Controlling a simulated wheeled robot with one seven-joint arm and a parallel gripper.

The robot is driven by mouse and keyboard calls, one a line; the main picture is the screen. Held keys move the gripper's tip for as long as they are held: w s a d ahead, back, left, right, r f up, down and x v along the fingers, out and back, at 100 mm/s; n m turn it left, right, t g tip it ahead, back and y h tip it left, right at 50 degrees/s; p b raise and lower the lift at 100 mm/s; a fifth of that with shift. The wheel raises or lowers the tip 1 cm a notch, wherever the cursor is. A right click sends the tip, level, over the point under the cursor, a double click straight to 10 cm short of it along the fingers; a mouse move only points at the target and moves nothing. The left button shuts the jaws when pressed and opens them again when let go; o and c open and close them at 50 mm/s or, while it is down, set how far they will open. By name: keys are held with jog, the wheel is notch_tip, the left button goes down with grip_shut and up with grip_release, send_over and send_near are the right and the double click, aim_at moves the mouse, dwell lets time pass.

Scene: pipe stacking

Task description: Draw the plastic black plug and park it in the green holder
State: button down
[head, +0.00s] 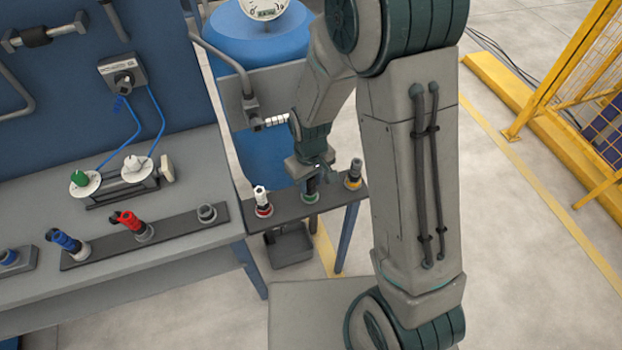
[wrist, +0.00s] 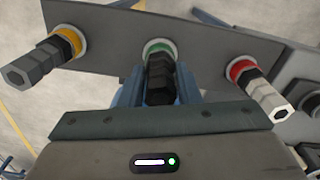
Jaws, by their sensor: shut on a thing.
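My gripper (head: 311,176) is over the middle of the small dark shelf, with its fingers pointing down. It is shut on the black plug (wrist: 159,80), which shows between the fingers in the wrist view. The green holder (wrist: 158,47) is a green ring right at the plug's far end; in the head view the green holder (head: 310,197) is directly below the gripper. The plug lines up with the ring and appears to stand in it; how deep I cannot tell. The fingers partly hide the plug in the head view.
A white-tipped plug (head: 261,197) stands in the red holder (head: 264,211) on the left; a grey-tipped plug (head: 355,168) stands in the yellow holder (head: 352,184) on the right. The bench strip carries a blue plug (head: 63,240), a red plug (head: 128,220) and a plugless grey socket (head: 207,212).

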jog(key=c, duration=1)
grip_release()
notch_tip(320, 180, up, 14)
jog(key=s+d+r+m+t, duration=0.3)
jog(key=s+d+r+m, duration=0.3)
jog(key=s+d, duration=0.6)
jog(key=shift+v, duration=0.95)
